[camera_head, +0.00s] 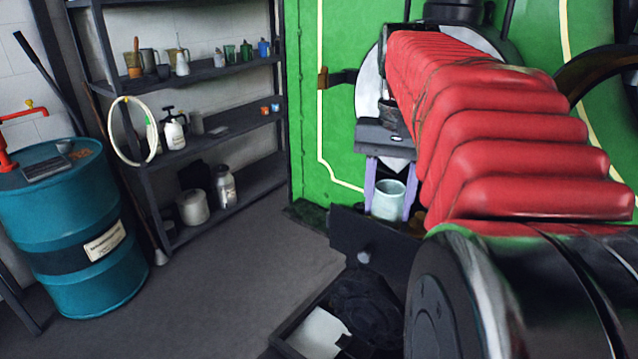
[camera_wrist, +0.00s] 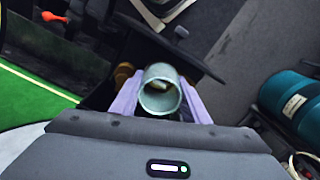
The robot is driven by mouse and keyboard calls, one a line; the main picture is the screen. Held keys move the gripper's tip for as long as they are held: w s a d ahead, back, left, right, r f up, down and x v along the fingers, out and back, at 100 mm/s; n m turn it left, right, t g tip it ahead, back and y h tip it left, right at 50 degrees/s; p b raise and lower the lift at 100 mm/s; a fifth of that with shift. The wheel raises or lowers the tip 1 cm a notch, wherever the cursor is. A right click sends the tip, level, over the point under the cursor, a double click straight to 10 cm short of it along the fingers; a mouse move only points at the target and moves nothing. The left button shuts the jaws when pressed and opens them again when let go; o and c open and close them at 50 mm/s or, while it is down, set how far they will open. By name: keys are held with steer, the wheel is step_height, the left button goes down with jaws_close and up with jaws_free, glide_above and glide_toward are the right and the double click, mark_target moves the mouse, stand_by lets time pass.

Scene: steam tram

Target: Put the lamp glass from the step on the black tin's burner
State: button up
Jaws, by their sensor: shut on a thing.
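My gripper (camera_head: 386,205) hangs in front of the green tram, its lilac fingers shut on the pale, bluish lamp glass (camera_head: 389,197). In the wrist view the glass (camera_wrist: 160,90) sits between both fingers (camera_wrist: 160,98), and I look into its open round end. A small yellowish patch shows through its opening. A brownish, brass-like piece (camera_wrist: 122,74) shows beside the left finger; I cannot tell if it is the burner. The black tin is not clearly made out. Whether the glass touches anything below is hidden.
A dark panel with a round knob (camera_head: 365,257) stands just below the glass. A dark open box (camera_head: 290,338) lies on the floor. A teal drum (camera_head: 72,225) and a loaded shelf rack (camera_head: 225,142) stand left. Grey floor between is clear.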

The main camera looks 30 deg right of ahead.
steer(key=shift+f, duration=0.4)
stand_by(0.3)
steer(key=o, duration=1.1)
steer(key=shift+o, duration=0.2)
steer(key=shift+r, duration=0.1)
step_height(320, 180, up, 6)
steer(key=shift+w, duration=0.1)
steer(key=shift+d+r, duration=0.1)
steer(key=shift+r, duration=0.85)
